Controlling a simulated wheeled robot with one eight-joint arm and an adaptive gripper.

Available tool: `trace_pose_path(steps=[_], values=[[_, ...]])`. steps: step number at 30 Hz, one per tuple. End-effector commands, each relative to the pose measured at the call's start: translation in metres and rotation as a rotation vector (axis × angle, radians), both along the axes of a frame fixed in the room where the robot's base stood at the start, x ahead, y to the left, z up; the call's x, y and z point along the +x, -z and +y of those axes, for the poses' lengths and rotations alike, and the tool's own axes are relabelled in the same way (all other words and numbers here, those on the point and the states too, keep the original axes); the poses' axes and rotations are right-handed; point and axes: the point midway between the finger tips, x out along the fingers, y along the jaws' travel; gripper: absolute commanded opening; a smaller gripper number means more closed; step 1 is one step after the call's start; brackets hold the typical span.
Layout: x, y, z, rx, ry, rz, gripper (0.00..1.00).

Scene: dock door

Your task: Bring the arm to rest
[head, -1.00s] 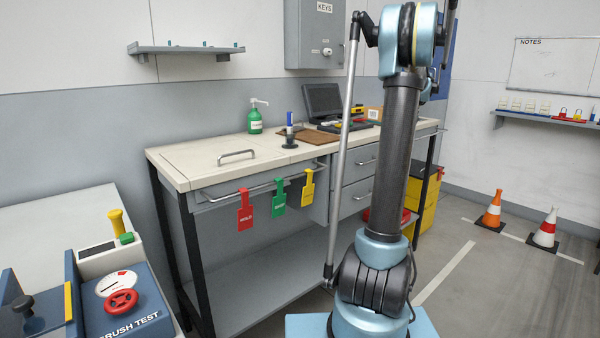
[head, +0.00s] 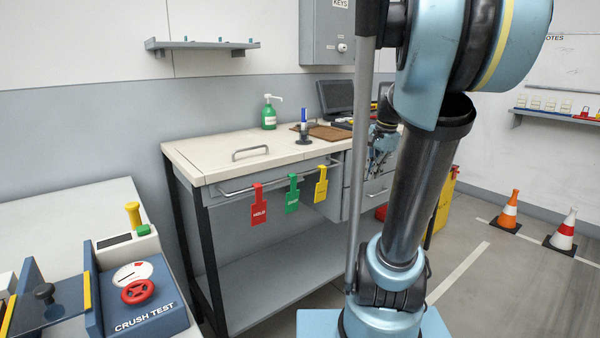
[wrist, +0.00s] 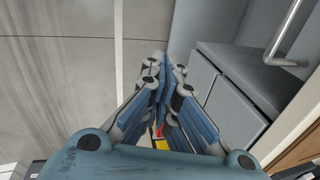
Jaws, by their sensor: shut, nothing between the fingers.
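My gripper (wrist: 163,88) is shut and empty in the wrist view, its blue-grey fingers together above the floor beside grey cabinet fronts. In the head view my gripper (head: 380,150) shows small behind my arm, in front of the bench's right part. My arm stands large at the right of the head view, bent at the top, and hides part of the bench and the far wall.
A workbench (head: 215,163) carries a green bottle (head: 269,115), a pen stand (head: 304,135) and a monitor (head: 337,97). Red, green and yellow tags hang on its front rail. A crush-test unit (head: 140,290) stands at left. Two cones (head: 508,212) stand on open floor at right.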

Motion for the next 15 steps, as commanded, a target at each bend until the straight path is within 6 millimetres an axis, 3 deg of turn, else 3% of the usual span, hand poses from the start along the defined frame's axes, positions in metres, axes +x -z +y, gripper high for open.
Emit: trace_pose_path(steps=[3, 15], values=[[-0.035, 0.018, 0.015, -0.046, -0.152, -0.011, 0.0], [-0.134, 0.092, 0.043, -0.196, -0.665, -0.038, 0.0]])
